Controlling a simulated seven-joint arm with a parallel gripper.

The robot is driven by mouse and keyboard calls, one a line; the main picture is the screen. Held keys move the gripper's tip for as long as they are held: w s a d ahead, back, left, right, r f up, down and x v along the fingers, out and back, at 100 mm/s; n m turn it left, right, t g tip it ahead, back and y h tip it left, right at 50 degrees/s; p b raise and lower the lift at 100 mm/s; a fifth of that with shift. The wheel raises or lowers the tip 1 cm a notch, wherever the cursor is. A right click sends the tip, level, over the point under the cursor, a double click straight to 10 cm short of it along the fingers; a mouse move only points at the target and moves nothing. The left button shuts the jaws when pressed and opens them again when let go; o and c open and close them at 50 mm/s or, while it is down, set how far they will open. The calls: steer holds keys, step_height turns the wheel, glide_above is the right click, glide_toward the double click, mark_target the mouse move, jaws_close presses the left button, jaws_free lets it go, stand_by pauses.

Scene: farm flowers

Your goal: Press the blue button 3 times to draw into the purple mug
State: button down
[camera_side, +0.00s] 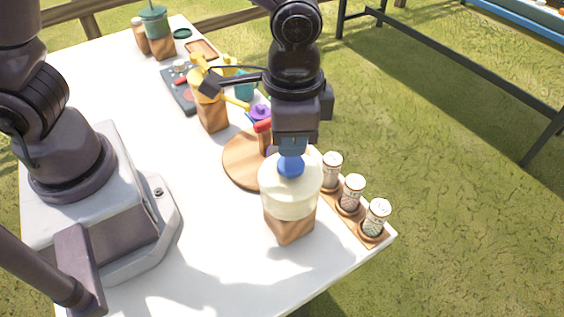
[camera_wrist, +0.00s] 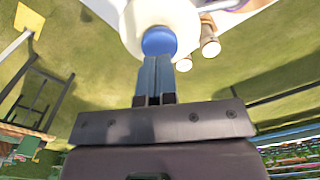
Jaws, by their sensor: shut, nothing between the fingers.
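The blue button (camera_side: 291,167) sits on top of a cream, round-topped dispenser (camera_side: 290,196) with a wooden base at the table's front right. It also shows in the wrist view (camera_wrist: 159,41). My gripper (camera_side: 291,150) is shut and empty, pointing down with its fingertips right at the button's top. In the wrist view the closed fingertips (camera_wrist: 157,60) overlap the button's edge; I cannot tell whether they touch or press it. No purple mug can be made out clearly; a sliver of purple beside my gripper, over the round wooden board (camera_side: 238,165), is mostly hidden.
Several white-capped jars (camera_side: 351,194) stand in a row on a wooden strip right of the dispenser. Behind are a yellow-topped wooden container (camera_side: 211,108), a purple-topped item (camera_side: 260,112) and a dark panel (camera_side: 181,93). The white table (camera_side: 200,235) is clear left of the dispenser.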

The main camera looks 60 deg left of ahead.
mark_target(291, 163)
steer(key=shift+f, duration=1.65)
steer(key=shift+r, duration=1.65)
steer(key=shift+f, duration=0.1)
stand_by(1.2)
steer(key=shift+f, duration=1.55)
steer(key=shift+r, duration=1.65)
